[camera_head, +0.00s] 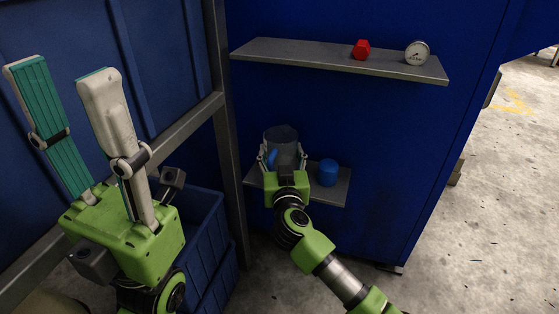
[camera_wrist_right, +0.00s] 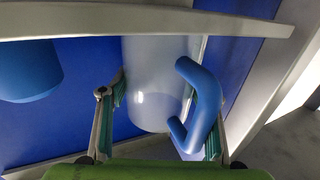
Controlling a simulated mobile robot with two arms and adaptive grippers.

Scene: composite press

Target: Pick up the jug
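The jug (camera_head: 281,138) is a translucent grey vessel with a blue handle (camera_head: 271,158); it stands at the lower shelf against the blue wall. My right gripper (camera_head: 283,157) reaches in from the front, with one finger on each side of the jug. In the right wrist view the jug (camera_wrist_right: 150,95) fills the space between the spread fingers, and its blue handle (camera_wrist_right: 208,100) is by the right-hand finger. I cannot tell whether the fingers touch it. My left gripper (camera_head: 62,69) is open and empty at the left, fingers pointing up.
A blue cylindrical object (camera_head: 328,172) stands on the lower shelf (camera_head: 338,194) just right of the jug. The upper shelf (camera_head: 315,54) above holds a red piece (camera_head: 361,49) and a gauge (camera_head: 417,53). Blue crates (camera_head: 206,231) stand below left. The concrete floor at right is clear.

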